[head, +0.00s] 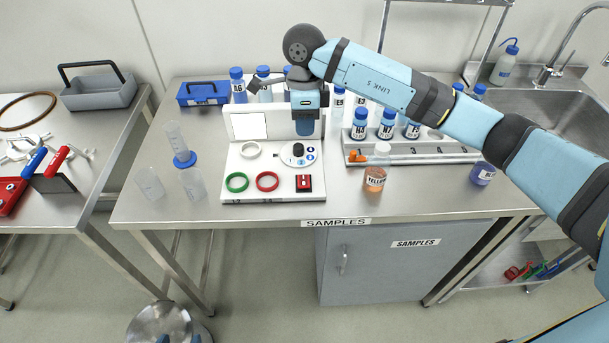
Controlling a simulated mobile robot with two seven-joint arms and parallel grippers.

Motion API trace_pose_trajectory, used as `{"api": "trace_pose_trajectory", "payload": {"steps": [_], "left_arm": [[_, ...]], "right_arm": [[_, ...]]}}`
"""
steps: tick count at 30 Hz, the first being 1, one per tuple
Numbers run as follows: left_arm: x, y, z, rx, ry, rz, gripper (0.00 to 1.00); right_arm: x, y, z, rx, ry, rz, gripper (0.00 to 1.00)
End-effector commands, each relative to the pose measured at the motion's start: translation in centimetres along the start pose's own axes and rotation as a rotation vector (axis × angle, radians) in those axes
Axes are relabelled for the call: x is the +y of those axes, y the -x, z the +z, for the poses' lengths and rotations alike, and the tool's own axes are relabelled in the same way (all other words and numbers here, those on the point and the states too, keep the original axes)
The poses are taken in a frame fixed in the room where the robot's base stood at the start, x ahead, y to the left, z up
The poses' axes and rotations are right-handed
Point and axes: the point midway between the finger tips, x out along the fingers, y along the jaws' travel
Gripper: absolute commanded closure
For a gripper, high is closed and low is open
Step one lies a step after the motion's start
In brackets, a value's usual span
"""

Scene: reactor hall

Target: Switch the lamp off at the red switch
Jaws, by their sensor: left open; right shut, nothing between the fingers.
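The red switch (304,183), a small red block with a dark rocker, is at the front right of a white panel base (286,196) on the steel table. A bright white square (249,126) is on the upright back of this panel; I cannot tell whether it is the lamp or whether it is lit. My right gripper (305,134) points down over the rear of the panel, behind and above the switch and apart from it. It is shut and empty. Its fingers hide part of the panel's back.
A round dial (298,154), a green ring (237,182), a red ring (268,181) and a white ring (250,149) are on the panel. A bottle with orange liquid (375,178) stands to the right; clear beakers (193,183) stand to the left. The table front is clear.

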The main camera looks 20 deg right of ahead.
Motion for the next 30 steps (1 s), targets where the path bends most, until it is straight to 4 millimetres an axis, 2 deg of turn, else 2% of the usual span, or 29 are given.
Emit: {"api": "trace_pose_trajectory", "payload": {"steps": [6, 11, 24, 30], "left_arm": [[0.0, 0.0, -0.1, 0.000, 0.000, 0.000, 0.35], [0.0, 0.2, -0.3, 0.000, -0.001, 0.000, 0.35], [0.0, 1.2, -1.7, -0.001, -0.001, -0.001, 0.35], [0.0, 1.5, -2.2, -0.001, -0.001, -0.001, 0.35]], "right_arm": [[0.1, -0.2, 0.0, -0.002, 0.000, 0.002, 1.00], [0.1, -1.8, 0.0, -0.001, 0.000, 0.005, 1.00], [0.2, -10.7, 0.1, -0.002, 0.000, 0.006, 1.00], [0.2, -13.2, 0.1, -0.003, -0.001, 0.005, 1.00]]}}
